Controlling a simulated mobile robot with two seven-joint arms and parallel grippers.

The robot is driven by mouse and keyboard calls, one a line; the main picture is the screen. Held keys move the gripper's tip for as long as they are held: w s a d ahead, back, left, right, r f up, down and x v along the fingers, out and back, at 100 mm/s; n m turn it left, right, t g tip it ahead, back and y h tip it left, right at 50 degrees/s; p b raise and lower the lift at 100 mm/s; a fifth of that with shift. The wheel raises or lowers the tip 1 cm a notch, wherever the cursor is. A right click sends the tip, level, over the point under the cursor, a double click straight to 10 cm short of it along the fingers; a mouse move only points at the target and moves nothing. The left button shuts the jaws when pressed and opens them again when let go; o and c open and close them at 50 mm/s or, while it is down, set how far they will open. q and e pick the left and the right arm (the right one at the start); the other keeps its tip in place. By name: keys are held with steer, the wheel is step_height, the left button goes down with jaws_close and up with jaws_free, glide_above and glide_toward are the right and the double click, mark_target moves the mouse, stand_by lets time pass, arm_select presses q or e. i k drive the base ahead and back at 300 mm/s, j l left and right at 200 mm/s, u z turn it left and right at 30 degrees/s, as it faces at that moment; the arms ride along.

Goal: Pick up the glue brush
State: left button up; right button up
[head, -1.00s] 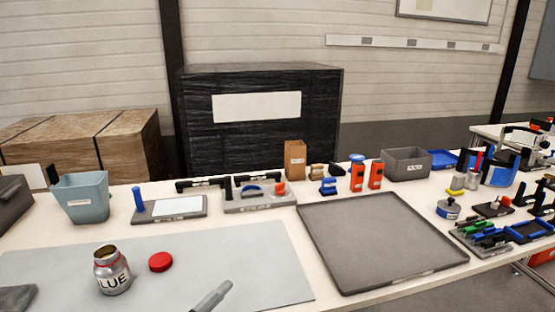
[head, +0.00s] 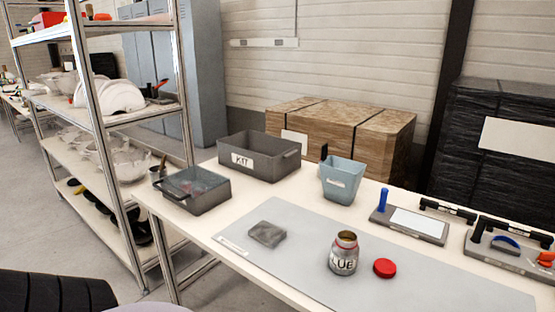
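An open glue jar (head: 343,256) stands upright on the grey mat (head: 420,285), with its red lid (head: 384,268) lying beside it on the right. A small cup (head: 157,175) at the table's left end holds thin upright handles. One may be the glue brush, but it is too small to tell. No other brush is clear in view. Neither gripper shows. A dark ribbed part at the lower left may be mine.
A grey cloth-like block (head: 267,233) lies on the mat. A grey tray (head: 196,190), a KIT bin (head: 259,157) and a blue-grey bin (head: 342,181) stand along the back left. A metal shelf (head: 115,170) with helmet shells stands left of the table.

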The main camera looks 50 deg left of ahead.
mark_target(162, 161)
steer(key=u, duration=0.5)
steer(key=j+u, duration=0.1)
steer(key=u, duration=0.85)
steer(key=j+u, duration=0.1)
steer(key=u, duration=0.4)
steer(key=i+j, duration=1.1)
steer(key=j, duration=0.1)
